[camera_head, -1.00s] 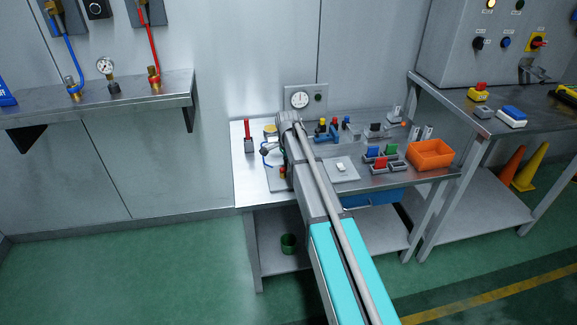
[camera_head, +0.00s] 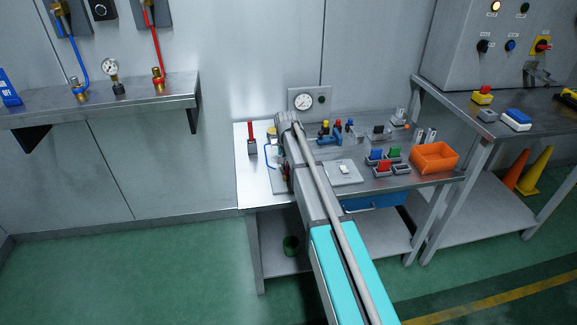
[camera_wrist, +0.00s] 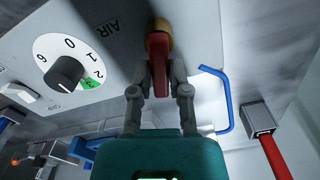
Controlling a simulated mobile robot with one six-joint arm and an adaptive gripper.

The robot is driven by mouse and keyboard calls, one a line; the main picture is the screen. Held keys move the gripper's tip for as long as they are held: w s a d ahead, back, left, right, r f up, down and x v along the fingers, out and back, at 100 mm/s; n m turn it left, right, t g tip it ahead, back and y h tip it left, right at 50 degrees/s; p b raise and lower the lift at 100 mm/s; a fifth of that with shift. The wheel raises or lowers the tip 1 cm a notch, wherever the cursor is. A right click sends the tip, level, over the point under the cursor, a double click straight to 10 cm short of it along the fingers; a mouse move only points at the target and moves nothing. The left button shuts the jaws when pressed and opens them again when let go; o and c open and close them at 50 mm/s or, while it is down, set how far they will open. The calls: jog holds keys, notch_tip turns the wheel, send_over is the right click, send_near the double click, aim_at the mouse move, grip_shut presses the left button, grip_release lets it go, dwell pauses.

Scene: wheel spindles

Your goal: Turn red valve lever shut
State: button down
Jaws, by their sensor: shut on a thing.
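The red valve lever (camera_wrist: 160,72) shows in the wrist view between the two fingers of my gripper (camera_wrist: 160,78). My gripper is shut on it. A brass-yellow valve part (camera_wrist: 158,40) sits at the lever's far end, beside a grey panel (camera_wrist: 100,45) lettered AIR. In the head view my arm reaches onto the workbench (camera_head: 245,190) and hides most of the lever and my gripper.
A black dial knob (camera_wrist: 64,72) with a numbered white face is left of the gripper. A blue bent tube (camera_wrist: 228,112) and a red handle in a grey block (camera_wrist: 275,156) are to the right. An orange bin (camera_head: 434,157) stands at the bench's right end.

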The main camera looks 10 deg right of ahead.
jog(key=n, duration=0.3)
jog(key=shift+a, duration=0.3)
jog(key=shift+n, duration=0.4)
jog(key=c, duration=0.6)
grip_release()
jog(key=shift+m, duration=0.4)
